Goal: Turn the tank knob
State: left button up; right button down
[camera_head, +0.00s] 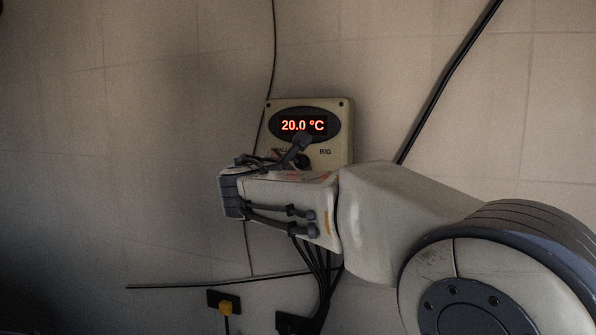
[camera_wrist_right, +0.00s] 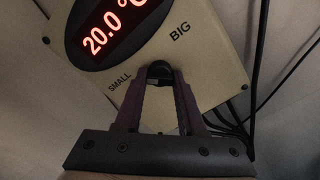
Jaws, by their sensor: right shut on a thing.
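The tank control box (camera_head: 343,118) is a beige panel on the wall with a lit display (camera_head: 303,125) reading 20.0 °C. It also shows in the right wrist view (camera_wrist_right: 207,62), with the labels SMALL and BIG. The black knob (camera_wrist_right: 158,70) sits below the display, between the two labels. My right gripper (camera_wrist_right: 160,85) has its two fingers on either side of the knob and is shut on it. In the head view my right gripper (camera_head: 300,150) reaches the lower part of the box, and my wrist hides part of it. My left gripper is not in view.
Black cables (camera_head: 318,275) hang below the box, and a thick black cable (camera_head: 447,82) runs diagonally at the right. A yellow plug on a dark plate (camera_head: 225,307) is low on the wall. The tiled wall at the left is bare.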

jog(key=m+b, duration=1.4)
jog(key=m, duration=0.4)
jog(key=shift+m, duration=0.4)
dwell(0.4)
jog(key=c, duration=0.5)
grip_release()
